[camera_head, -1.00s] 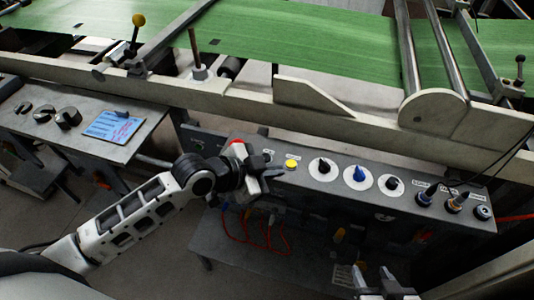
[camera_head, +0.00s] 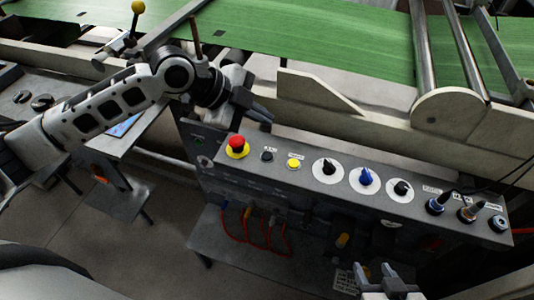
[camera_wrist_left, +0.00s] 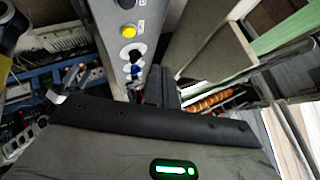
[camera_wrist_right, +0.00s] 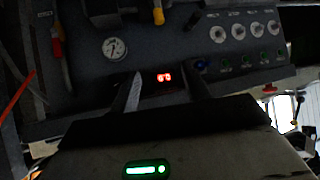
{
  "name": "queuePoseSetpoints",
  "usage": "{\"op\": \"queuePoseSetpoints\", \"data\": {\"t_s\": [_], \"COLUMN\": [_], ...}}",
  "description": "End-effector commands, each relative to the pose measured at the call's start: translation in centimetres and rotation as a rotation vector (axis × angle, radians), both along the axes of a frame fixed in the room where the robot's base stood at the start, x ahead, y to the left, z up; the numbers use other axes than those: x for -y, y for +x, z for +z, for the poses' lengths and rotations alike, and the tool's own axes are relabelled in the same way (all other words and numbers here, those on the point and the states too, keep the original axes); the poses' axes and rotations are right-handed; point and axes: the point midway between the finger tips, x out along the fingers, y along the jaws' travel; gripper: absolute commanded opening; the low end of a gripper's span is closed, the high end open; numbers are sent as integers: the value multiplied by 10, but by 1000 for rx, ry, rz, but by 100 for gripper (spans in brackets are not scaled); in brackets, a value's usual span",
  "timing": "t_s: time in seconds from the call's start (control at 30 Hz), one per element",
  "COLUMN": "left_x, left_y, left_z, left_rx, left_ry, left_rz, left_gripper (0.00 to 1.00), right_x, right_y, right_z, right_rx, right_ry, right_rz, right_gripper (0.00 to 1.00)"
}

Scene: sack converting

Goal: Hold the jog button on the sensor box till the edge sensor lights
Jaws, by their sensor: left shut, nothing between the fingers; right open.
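The grey sensor box (camera_head: 330,202) has a row of controls along its top. A red mushroom button (camera_head: 237,146), a small black button (camera_head: 267,157) and a yellow button (camera_head: 293,163) sit at its left end. The yellow button also shows in the left wrist view (camera_wrist_left: 128,31). The labels are too small to read, and I cannot pick out the edge sensor. My left gripper (camera_head: 268,116) is shut and empty, above and behind the box's left end, touching no button. My right gripper (camera_head: 390,276) is open and empty, low in front of the box.
Black and blue knobs (camera_head: 366,178) and cable plugs (camera_head: 467,212) fill the box's right side. A cream beam (camera_head: 380,130) and green web (camera_head: 330,40) run behind. The right wrist view shows a red display (camera_wrist_right: 164,77) and a gauge (camera_wrist_right: 115,47). Red cables (camera_head: 262,235) hang in front.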

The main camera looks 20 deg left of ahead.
Motion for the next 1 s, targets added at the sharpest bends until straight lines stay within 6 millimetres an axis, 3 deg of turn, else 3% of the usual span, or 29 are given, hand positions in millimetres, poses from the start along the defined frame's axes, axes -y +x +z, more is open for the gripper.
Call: {"op": "queuePoseSetpoints", "data": {"t_s": [0.5,0.77,1.0], "left_x": [0,0,0], "left_y": [0,0,0], "left_z": [-68,-85,-88], "left_rx": [2,-1,0], "left_ry": [-1,-1,-2], "left_rz": [1,1,1], "left_gripper": [0,0,0], "right_x": [-13,-14,-14], "right_y": [8,8,6], "right_z": [-32,-26,-26], "right_rx": [46,55,52], "right_ry": [108,133,135], "right_rz": [-24,-28,-30], "right_gripper": [47,47,47]}}
